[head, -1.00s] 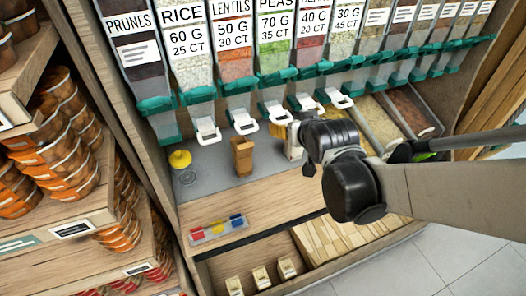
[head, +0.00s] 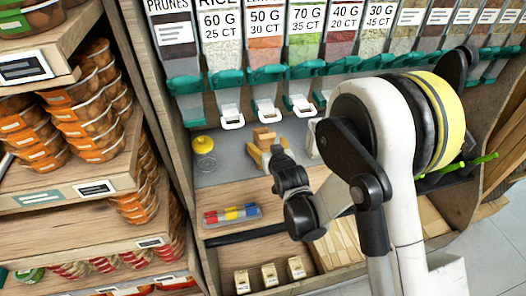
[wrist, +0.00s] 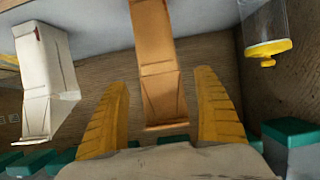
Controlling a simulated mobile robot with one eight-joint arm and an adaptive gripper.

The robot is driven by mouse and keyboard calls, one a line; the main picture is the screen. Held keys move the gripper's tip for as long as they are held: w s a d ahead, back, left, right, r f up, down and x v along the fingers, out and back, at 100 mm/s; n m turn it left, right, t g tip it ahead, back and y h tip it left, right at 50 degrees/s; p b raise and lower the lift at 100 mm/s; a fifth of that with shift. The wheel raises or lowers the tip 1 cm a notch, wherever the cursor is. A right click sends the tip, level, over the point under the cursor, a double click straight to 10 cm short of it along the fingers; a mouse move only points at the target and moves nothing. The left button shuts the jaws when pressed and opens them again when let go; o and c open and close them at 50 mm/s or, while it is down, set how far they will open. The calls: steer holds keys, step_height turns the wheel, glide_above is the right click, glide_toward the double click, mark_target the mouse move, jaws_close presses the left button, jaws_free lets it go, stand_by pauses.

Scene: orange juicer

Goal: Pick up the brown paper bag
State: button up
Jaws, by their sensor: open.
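The brown paper bag (head: 263,135) stands on the grey counter under the dispensers in the head view. In the wrist view the bag (wrist: 158,65) shows at the middle, between and beyond the two yellow fingers. My gripper (head: 265,153) is open, right in front of the bag in the head view, and hides its lower part. In the wrist view my gripper (wrist: 163,105) has one finger on each side of the bag's near end, with a visible gap at both sides. I cannot tell how deep the bag sits between the fingers.
A white bag (wrist: 45,80) stands beside the brown one, partly hidden behind my arm in the head view. A yellow-topped container (head: 204,145) stands to the left. Dispensers with white spouts (head: 266,112) hang just above. A tray of colored pieces (head: 231,214) lies in front.

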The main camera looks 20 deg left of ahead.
mark_target(260, 130)
steer(key=b+x, duration=0.2)
steer(key=x, duration=0.3)
steer(key=shift+w+a+f+b, duration=0.15)
steer(key=shift+w+f+b, duration=0.05)
steer(key=shift+f+b, duration=0.2)
steer(key=shift+r, duration=0.1)
steer(key=c, duration=1.5)
